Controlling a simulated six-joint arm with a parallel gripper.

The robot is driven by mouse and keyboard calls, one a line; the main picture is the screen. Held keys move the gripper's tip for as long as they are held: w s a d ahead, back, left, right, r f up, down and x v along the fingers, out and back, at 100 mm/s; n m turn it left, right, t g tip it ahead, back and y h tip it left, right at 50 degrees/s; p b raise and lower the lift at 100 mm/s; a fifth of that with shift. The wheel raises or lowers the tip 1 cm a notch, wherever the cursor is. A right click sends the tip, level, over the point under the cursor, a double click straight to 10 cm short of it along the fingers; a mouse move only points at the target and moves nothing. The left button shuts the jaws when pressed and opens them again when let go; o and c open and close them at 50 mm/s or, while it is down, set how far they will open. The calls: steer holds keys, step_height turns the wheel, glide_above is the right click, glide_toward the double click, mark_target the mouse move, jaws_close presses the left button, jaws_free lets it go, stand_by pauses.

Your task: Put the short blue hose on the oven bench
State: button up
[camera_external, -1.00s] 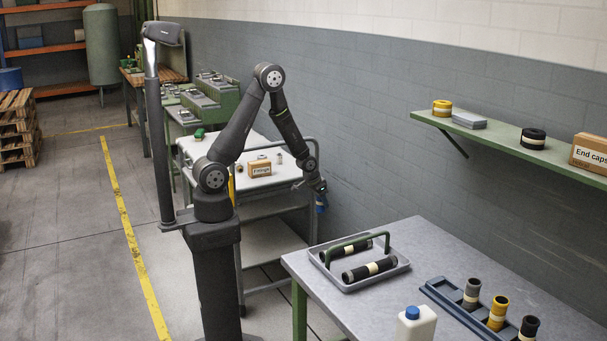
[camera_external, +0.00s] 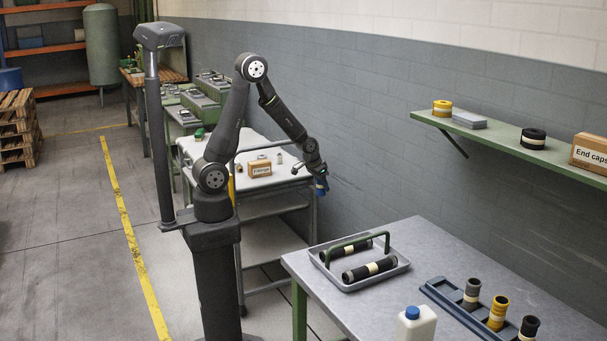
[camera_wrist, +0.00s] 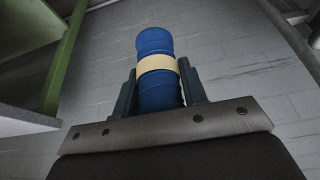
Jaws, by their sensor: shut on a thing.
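The short blue hose (camera_wrist: 155,45) with a cream band is held between the two fingers of my gripper (camera_wrist: 158,92) in the wrist view. In the external view my gripper (camera_external: 319,180) is in the air beside the right end of the white-topped cart, and only a small blue part of the hose (camera_external: 321,187) shows below it. The grey-topped bench (camera_external: 430,250) with green legs stands at the front right, to the right of and nearer than my gripper. I cannot tell from the pictures which bench is the oven bench.
A grey tray (camera_external: 403,267) with a green handle holds two black hoses. A blue rack (camera_external: 440,294) holds several upright hoses, near a white bottle (camera_external: 415,325). A green wall shelf (camera_external: 510,145) juts out at right. The cart (camera_external: 285,182) carries a Fittings box (camera_external: 259,169).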

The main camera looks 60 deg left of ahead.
step_height(320, 180, up, 19)
steer(key=w+d+r+m+h, duration=0.1)
steer(key=w+d+m, duration=0.15)
steer(key=d, duration=1.05)
steer(key=w+d+m+h, duration=0.1)
steer(key=w+d+m, duration=0.15)
steer(key=d, duration=1.05)
steer(key=s+d+m+g, duration=0.1)
steer(key=s+d+m, duration=0.25)
steer(key=d, duration=1.35)
steer(key=s+d+f+m+g+h, duration=0.2)
steer(key=s+d+m, duration=0.3)
steer(key=s+d, duration=2.5)
steer(key=w+f, duration=0.3)
steer(key=w, duration=0.1)
steer(key=w+d+f, duration=0.1)
steer(key=w+f, duration=0.7)
steer(key=shift+w+d+f, duration=0.1)
steer(key=shift+w+d, duration=0.1)
steer(key=shift+d, duration=0.05)
steer(key=shift+w+f, duration=0.35)
steer(key=shift+w, duration=0.05)
steer(key=shift+f, duration=1.85)
